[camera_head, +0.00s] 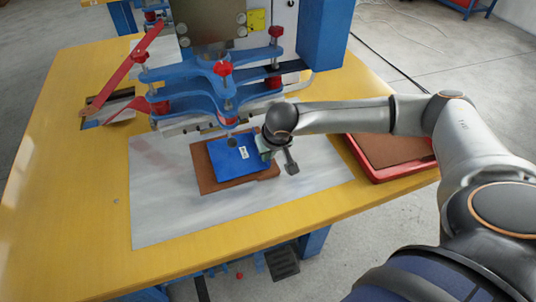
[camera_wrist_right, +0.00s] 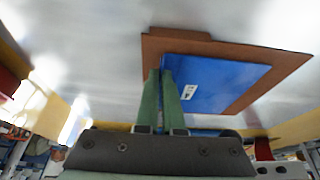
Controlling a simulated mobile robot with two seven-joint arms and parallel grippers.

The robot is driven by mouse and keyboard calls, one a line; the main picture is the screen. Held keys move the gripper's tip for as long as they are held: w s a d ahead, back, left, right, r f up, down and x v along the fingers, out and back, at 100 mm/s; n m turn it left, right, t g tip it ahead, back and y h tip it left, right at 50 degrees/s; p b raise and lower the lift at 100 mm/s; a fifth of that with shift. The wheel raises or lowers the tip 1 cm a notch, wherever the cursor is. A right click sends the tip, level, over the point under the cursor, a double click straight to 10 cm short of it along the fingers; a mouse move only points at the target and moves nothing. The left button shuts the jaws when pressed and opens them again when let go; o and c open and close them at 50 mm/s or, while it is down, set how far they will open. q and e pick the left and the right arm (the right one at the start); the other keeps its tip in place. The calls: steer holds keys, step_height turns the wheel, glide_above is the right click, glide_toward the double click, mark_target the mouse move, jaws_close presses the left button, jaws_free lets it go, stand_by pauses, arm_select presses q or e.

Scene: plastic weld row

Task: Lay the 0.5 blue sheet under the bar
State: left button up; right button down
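The blue sheet (camera_head: 232,158), with a small white label, is over a brown board (camera_head: 207,180) on the grey metal plate, in front of the press. Its far edge is close to the press's lower bar (camera_head: 200,125). My right gripper (camera_head: 268,152) is at the sheet's right edge. In the right wrist view, the green fingers of my right gripper (camera_wrist_right: 160,75) are close together with the blue sheet (camera_wrist_right: 205,84) between them. Whether the sheet touches the board (camera_wrist_right: 262,95) is unclear. My left gripper is not in view.
The blue press (camera_head: 215,85) with red knobs stands at the back of the yellow table (camera_head: 70,190). A red tray (camera_head: 400,172) holding a brown sheet is at the right. The grey plate (camera_head: 165,215) is clear at front left.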

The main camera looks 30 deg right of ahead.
steer(key=shift+f, duration=0.15)
stand_by(0.5)
steer(key=c, duration=1)
jaws_free()
steer(key=shift+o, duration=0.2)
steer(key=shift+r+p, duration=0.85)
steer(key=shift+r, duration=0.85)
steer(key=shift+s+a+r+p, duration=0.1)
steer(key=shift+s+a+p, duration=0.1)
steer(key=shift+s, duration=0.65)
steer(key=shift+s+a+r+p, duration=0.1)
steer(key=shift+s+a, duration=0.1)
steer(key=shift+s, duration=0.6)
steer(key=shift+s+a+r+p, duration=0.1)
steer(key=shift+s+a, duration=0.1)
steer(key=shift+s, duration=0.65)
steer(key=shift+s+a+r, duration=0.15)
steer(key=shift+s+a, duration=0.05)
steer(key=shift+s, duration=0.5)
steer(key=shift+s+a+r, duration=0.1)
steer(key=shift+s+a, duration=0.05)
steer(key=shift+s, duration=0.55)
